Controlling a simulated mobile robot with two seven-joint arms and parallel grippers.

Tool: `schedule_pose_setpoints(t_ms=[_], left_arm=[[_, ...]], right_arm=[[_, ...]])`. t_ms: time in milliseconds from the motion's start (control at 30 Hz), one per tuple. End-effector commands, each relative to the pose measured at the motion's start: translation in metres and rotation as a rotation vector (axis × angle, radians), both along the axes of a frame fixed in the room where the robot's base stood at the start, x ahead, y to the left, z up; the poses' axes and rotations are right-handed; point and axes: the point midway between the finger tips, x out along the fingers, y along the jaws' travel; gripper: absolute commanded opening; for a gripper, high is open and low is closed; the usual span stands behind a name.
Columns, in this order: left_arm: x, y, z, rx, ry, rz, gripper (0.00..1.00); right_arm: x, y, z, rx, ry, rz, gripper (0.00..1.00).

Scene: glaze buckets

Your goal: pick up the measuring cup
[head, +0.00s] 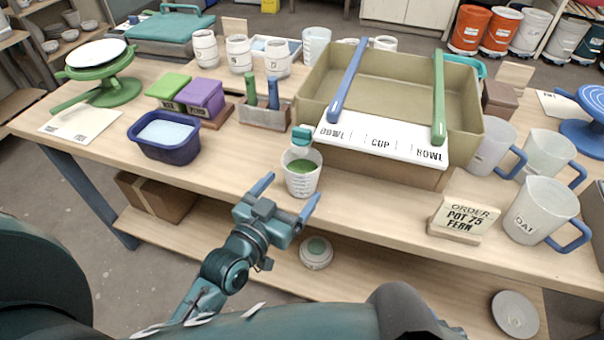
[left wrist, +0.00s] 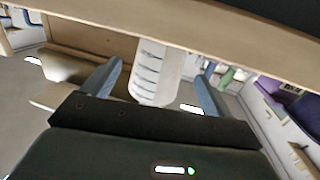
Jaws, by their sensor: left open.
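The measuring cup (head: 302,182) is clear-white with marked lines and holds green glaze. It stands upright near the front edge of the table, in front of the white board. My left gripper (head: 288,195) is open, its two blue fingers reaching toward the cup from the front edge. In the left wrist view the cup (left wrist: 152,80) shows between the two spread fingers of the gripper (left wrist: 158,77), with a gap on both sides. I cannot tell how far the fingertips reach along it. My right gripper is not in view.
A teal-capped bottle (head: 302,135) stands just behind the cup. An order sign (head: 463,218) stands right. Bare table lies left of the cup.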

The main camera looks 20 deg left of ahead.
Motion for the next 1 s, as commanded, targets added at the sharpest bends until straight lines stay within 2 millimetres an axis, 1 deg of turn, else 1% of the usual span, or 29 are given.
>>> schedule_pose_setpoints(t_ms=[133, 300, 400, 500, 667, 700, 767, 1000], left_arm=[[0.012, -0.003, -0.002, -0.002, 0.0, 0.0, 0.86], [0.038, -0.009, -0.006, -0.001, -0.001, 0.0, 0.86], [0.048, -0.012, -0.007, -0.002, 0.0, 0.0, 0.86], [0.052, -0.013, -0.007, -0.001, 0.0, 0.0, 0.86], [0.052, -0.013, -0.007, -0.001, 0.001, 0.0, 0.86], [0.052, -0.013, -0.007, -0.001, 0.001, 0.0, 0.85], [0.052, -0.013, -0.007, -0.001, 0.001, 0.0, 0.8], [0.052, -0.012, -0.007, -0.001, 0.001, 0.0, 0.6]], right_arm=[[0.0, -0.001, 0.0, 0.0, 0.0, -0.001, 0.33], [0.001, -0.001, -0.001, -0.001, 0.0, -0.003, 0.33], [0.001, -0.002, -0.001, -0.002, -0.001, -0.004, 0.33], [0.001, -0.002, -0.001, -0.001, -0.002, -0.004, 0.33], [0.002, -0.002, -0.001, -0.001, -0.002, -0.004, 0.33], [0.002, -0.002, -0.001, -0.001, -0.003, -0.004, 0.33], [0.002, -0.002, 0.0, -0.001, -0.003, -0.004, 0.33], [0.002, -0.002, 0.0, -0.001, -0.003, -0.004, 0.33]])
